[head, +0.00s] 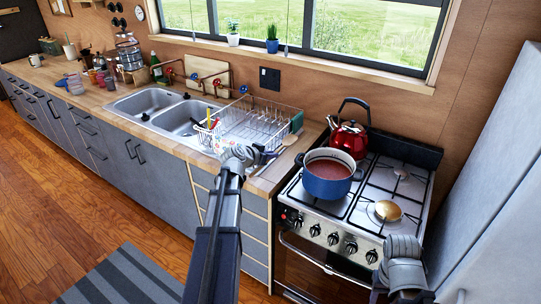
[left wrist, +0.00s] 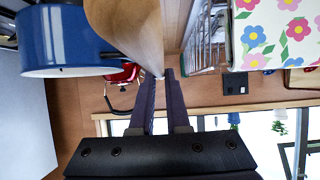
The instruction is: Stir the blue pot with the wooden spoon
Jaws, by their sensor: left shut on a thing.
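The blue pot (head: 327,182) stands on the left front burner of the stove, with reddish-brown liquid inside. It shows upside down at the upper left of the left wrist view (left wrist: 62,40). My left gripper (head: 268,156) is above the counter, left of the pot. It is shut on the wooden spoon (left wrist: 128,28), whose broad wooden part looms large beside the fingertips in the left wrist view. The spoon is small and partly hidden in the head view. My right gripper (head: 400,272) is low at the right, before the stove; its jaws are unclear.
A red kettle (head: 349,139) stands behind the pot. A wire dish rack (head: 262,122) and a flowered holder (head: 207,137) are left of my gripper, by the double sink (head: 150,103). The right burners are free. A tall grey cabinet (head: 495,180) bounds the right.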

